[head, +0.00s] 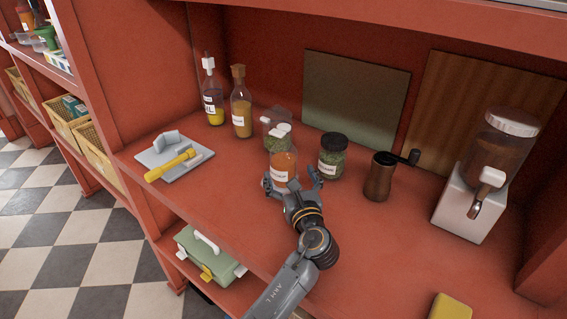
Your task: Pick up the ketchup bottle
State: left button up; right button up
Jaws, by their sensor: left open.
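I cannot tell whether either finger touches the bottle. The gripper hides part of the bottle's base. My right gripper is not in view.
A dark-lidded green jar (332,160) stands close right, and a clear container (275,120) close behind. Two bottles, one an oil bottle (212,100), stand back left. A grinder (379,178) and a dispenser (485,180) are right. The shelf's front right is mostly clear.

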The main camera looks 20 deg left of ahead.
aim_at(287, 169)
pick_arm(q)
jog(key=shift+w+a, duration=0.2)
jog(key=p+x, duration=0.1)
jog(key=x, duration=0.3)
jog(key=shift+w+r, duration=0.1)
jog(key=shift+w, duration=0.05)
jog(key=shift+w+a, duration=0.2)
jog(key=shift+w, duration=0.05)
jog(key=shift+s, duration=0.1)
jog(key=shift+c, duration=0.9)
jog(key=c, duration=1.4)
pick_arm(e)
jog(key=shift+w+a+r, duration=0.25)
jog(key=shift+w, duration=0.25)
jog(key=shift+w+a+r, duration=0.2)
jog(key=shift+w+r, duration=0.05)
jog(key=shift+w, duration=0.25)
